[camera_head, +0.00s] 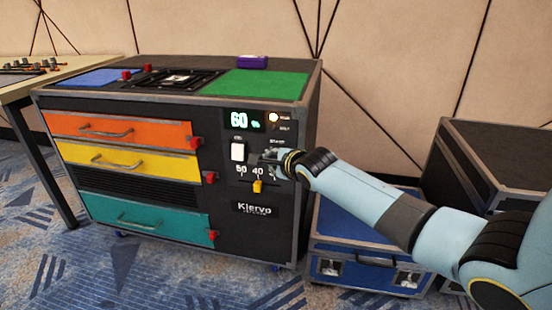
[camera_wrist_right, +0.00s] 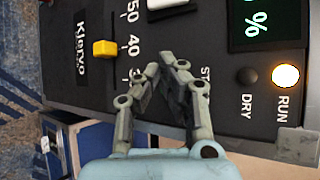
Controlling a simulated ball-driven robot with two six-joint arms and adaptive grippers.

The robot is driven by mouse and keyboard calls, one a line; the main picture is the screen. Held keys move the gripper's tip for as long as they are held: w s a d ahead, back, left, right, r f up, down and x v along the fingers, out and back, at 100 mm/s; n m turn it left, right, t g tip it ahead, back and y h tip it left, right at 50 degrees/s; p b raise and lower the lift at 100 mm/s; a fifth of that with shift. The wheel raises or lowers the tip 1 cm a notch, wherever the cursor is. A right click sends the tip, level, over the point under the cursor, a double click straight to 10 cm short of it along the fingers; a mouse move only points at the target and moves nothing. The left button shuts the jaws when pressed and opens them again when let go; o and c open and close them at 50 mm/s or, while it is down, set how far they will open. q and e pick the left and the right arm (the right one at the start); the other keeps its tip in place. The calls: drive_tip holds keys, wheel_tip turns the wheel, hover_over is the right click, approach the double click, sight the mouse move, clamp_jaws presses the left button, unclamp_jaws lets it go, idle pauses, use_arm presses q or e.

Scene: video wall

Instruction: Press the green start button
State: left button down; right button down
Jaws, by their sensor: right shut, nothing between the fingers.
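My right gripper (camera_head: 268,157) is shut and empty, in front of the black control panel (camera_head: 232,193) of the cabinet. It also shows in the right wrist view (camera_wrist_right: 172,62), fingertips together just beside the partly covered start label (camera_wrist_right: 206,73). The green start button is hidden behind my fingers in both views. I cannot tell whether the fingertips touch it. The display (camera_head: 240,120) reads 60 % in green. The RUN lamp (camera_wrist_right: 285,76) is lit, and the DRY lamp (camera_wrist_right: 247,76) is dark. My left gripper is not in view.
A white switch (camera_head: 238,151) and a yellow slider (camera_head: 257,186) on a scale sit close to my right gripper. Orange (camera_head: 115,130), yellow (camera_head: 125,161) and teal (camera_head: 142,214) drawers are left of the panel. A blue case (camera_head: 365,262) stands below my right arm.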

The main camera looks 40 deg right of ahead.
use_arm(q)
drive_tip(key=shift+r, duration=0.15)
use_arm(e)
drive_tip(key=shift+a, duration=0.1)
use_arm(q)
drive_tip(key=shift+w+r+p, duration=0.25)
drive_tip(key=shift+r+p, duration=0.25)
drive_tip(key=shift+p, duration=0.15)
use_arm(e)
drive_tip(key=shift+s+a, duration=0.65)
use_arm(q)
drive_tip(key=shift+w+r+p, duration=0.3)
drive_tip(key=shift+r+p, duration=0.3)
use_arm(e)
drive_tip(key=shift+s+a, duration=1.65)
drive_tip(key=shift+a, duration=0.25)
